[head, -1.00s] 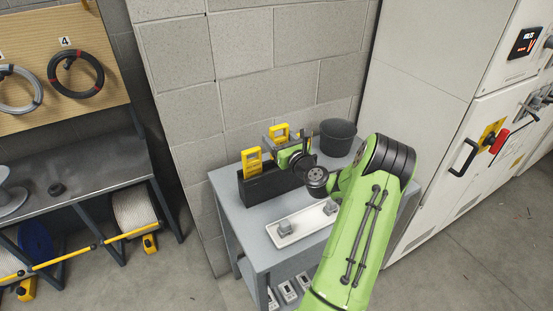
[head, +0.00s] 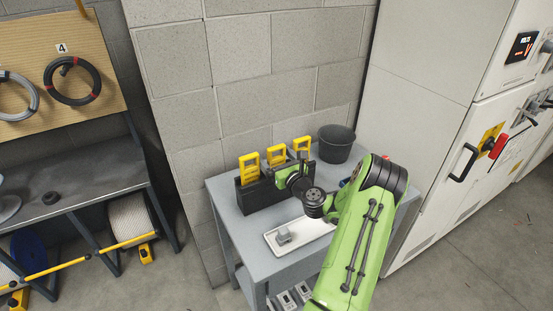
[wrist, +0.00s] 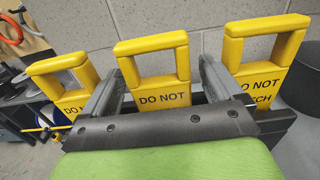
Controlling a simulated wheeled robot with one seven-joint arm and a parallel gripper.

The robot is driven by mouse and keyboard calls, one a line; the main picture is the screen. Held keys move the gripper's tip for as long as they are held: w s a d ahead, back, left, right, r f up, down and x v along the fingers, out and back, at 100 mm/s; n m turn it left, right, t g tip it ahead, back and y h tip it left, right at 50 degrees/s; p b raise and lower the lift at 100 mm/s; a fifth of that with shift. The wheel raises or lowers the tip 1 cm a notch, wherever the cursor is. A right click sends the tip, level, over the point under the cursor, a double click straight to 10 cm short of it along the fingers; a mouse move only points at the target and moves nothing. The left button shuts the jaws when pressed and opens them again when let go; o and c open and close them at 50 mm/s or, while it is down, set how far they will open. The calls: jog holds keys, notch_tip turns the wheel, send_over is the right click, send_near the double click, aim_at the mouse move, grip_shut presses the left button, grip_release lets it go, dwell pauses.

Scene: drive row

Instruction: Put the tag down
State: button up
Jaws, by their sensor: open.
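Three yellow tags with open loop tops and "DO NOT" lettering stand in a row at a black holder (head: 257,196) on the small grey table. In the head view they are the left tag (head: 249,168), the middle tag (head: 276,155) and the right tag (head: 302,145). My gripper (wrist: 162,66) is open. In the wrist view its two fingers are spread on either side of the middle tag (wrist: 155,92), with gaps showing. The lower ends of the tags are hidden by the holder and my gripper.
A dark bucket (head: 336,143) stands at the table's back right. A block wall (head: 262,55) is close behind; a pale cabinet (head: 410,60) stands to the right.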

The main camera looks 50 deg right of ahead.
jog(key=shift+r, duration=0.1)
jog(key=b+v, duration=0.2)
jog(key=v, duration=1)
jog(key=w+a+n+g+y, duration=0.2)
jog(key=a+n+g+y, duration=0.15)
jog(key=a+n, duration=0.5)
jog(key=w+a+r+n+g+y, duration=0.15)
jog(key=a+n+y, duration=0.25)
jog(key=a+n, duration=0.4)
jog(key=w+a+n+g+y, duration=0.2)
jog(key=a+n+g+y, duration=0.15)
jog(key=a+n, duration=0.5)
jog(key=s+a+r+n+g+h, duration=0.1)
jog(key=s+a+n+g+h, duration=0.15)
jog(key=s+a+n, duration=0.35)
jog(key=s+a+r+n+h, duration=0.1)
jog(key=s+r+n, duration=0.2)
jog(key=s, duration=0.3)
jog(key=s+a+r+n+h, duration=0.1)
jog(key=s+r+n+h, duration=0.1)
jog(key=s+r+n, duration=0.2)
jog(key=s+n, duration=0.1)
jog(key=s, duration=0.2)
jog(key=shift+s+n+g, duration=0.3)
